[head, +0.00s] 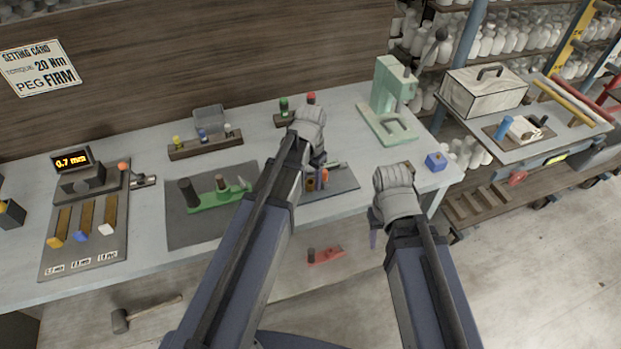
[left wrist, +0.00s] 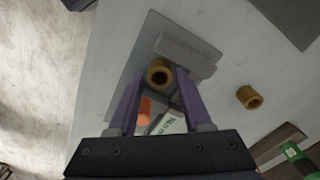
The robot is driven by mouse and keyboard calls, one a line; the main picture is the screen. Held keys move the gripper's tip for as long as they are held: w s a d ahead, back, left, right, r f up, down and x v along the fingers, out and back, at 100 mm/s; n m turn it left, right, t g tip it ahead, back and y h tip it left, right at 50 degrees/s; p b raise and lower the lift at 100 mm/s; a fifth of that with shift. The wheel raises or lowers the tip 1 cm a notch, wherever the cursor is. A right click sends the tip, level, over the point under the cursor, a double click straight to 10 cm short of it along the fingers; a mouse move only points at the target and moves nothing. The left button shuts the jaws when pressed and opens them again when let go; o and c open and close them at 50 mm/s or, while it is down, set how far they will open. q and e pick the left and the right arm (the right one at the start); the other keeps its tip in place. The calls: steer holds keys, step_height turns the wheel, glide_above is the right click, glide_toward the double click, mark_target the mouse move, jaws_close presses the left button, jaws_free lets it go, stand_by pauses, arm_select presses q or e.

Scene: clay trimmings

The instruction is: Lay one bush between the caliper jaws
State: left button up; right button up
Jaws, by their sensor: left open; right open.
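A brass-coloured bush (left wrist: 151,69) stands on the grey mat (head: 345,184), its hollow end facing up in the left wrist view. A grey bar (left wrist: 188,55) lies right beside it. My left gripper (left wrist: 158,82) is open, its two fingers on either side of this bush; I cannot tell whether they touch it. A second bush (left wrist: 249,97) lies on the bare table to the right. A pale green and white device (left wrist: 172,122), perhaps the caliper body, is partly hidden between the fingers; its jaws are not clear. My right gripper (head: 373,232) is open and empty, off the table's front edge.
An orange piece (left wrist: 144,110) is close to my left fingers. A blue cube (head: 436,161) sits near the right edge.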

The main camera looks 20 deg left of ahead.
arm_select(q)
step_height(320, 180, up, 12)
steer(key=p, duration=1.2)
steer(key=s+d+y, duration=0.1)
steer(key=s+d, duration=0.9)
steer(key=s, duration=0.4)
steer(key=shift+s+d+n, duration=0.25)
steer(key=shift+n, duration=0.05)
